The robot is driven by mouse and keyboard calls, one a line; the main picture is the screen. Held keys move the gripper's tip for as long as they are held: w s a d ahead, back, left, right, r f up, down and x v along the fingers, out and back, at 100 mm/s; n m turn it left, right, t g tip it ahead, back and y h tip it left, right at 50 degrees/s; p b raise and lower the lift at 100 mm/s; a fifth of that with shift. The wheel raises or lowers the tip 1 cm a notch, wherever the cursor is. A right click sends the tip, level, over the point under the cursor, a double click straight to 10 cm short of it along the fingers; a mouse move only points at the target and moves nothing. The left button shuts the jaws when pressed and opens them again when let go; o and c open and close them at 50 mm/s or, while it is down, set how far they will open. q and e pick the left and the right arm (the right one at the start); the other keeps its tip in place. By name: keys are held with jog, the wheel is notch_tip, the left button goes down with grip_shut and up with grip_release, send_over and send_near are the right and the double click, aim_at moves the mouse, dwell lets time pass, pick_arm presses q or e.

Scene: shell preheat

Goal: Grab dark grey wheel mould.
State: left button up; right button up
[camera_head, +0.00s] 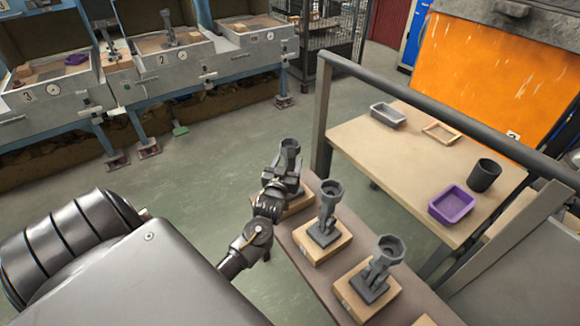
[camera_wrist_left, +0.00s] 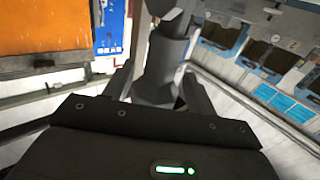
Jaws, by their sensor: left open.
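Three dark grey moulds with cup-like tops on stems stand upright on wooden blocks along a narrow bench (camera_head: 316,285) in the head view. They are a far mould (camera_head: 290,152), a middle mould (camera_head: 328,208) and a near mould (camera_head: 381,265). My left gripper (camera_head: 279,188) is at the far mould and partly hides its lower part. In the left wrist view, the open fingers (camera_wrist_left: 158,90) stand on either side of its dark grey stem (camera_wrist_left: 166,58). I cannot tell whether they touch it. My right gripper is not in view.
The floor (camera_head: 200,190) left of the bench is clear.

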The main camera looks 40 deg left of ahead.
pick_arm(q)
jog(key=shift+x, duration=1.5)
jog(key=shift+a, duration=0.1)
jog(key=shift+c, duration=0.4)
grip_shut()
jog(key=shift+r, duration=0.1)
